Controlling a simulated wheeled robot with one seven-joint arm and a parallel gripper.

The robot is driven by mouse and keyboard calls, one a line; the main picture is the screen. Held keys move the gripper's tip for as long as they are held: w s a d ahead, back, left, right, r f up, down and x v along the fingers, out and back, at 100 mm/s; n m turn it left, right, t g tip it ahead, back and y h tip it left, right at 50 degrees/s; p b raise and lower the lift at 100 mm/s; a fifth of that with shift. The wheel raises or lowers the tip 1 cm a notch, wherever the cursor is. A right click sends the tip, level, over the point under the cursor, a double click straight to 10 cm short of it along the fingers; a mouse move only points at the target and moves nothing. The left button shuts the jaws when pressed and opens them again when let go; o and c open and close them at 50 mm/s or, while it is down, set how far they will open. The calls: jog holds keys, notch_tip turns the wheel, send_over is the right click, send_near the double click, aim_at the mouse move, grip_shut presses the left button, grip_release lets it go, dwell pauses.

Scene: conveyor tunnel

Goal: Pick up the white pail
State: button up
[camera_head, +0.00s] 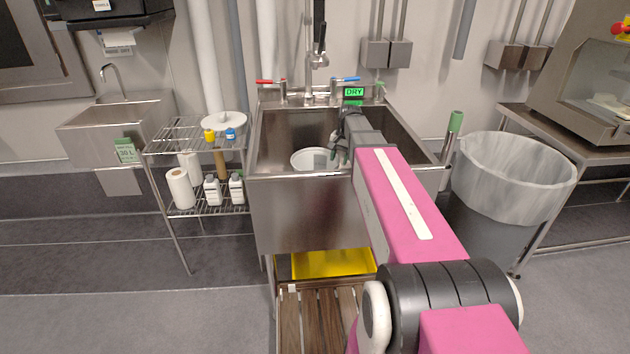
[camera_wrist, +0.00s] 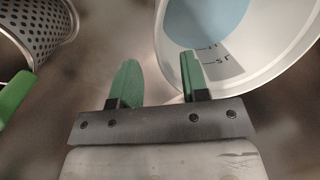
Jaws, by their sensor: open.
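The white pail (camera_head: 304,158) sits in the steel sink (camera_head: 285,215), left of my gripper in the head view and partly hidden by the sink's front wall and my arm. In the wrist view the pail (camera_wrist: 268,78) fills the upper right, with its open mouth, pale blue inside and dark volume marks showing. My gripper (camera_wrist: 160,82) has two green fingers spread apart with nothing held between them. The right finger overlaps the pail's near rim in the picture; I cannot tell whether they touch. In the head view my gripper (camera_head: 335,150) is small and partly hidden.
A perforated metal basket (camera_wrist: 38,28) and a green handle (camera_wrist: 15,95) lie left of the fingers. The sink walls surround my gripper. A wire shelf (camera_head: 195,143) with bottles stands left, and a lined bin (camera_head: 510,180) right. A yellow tub (camera_head: 333,264) sits beneath the sink.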

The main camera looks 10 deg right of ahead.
aim_at(337, 167)
jog(key=shift+a+f, duration=0.25)
jog(key=shift+f, duration=1)
jog(key=shift+a+f, duration=0.25)
jog(key=shift+f, duration=0.95)
grip_shut()
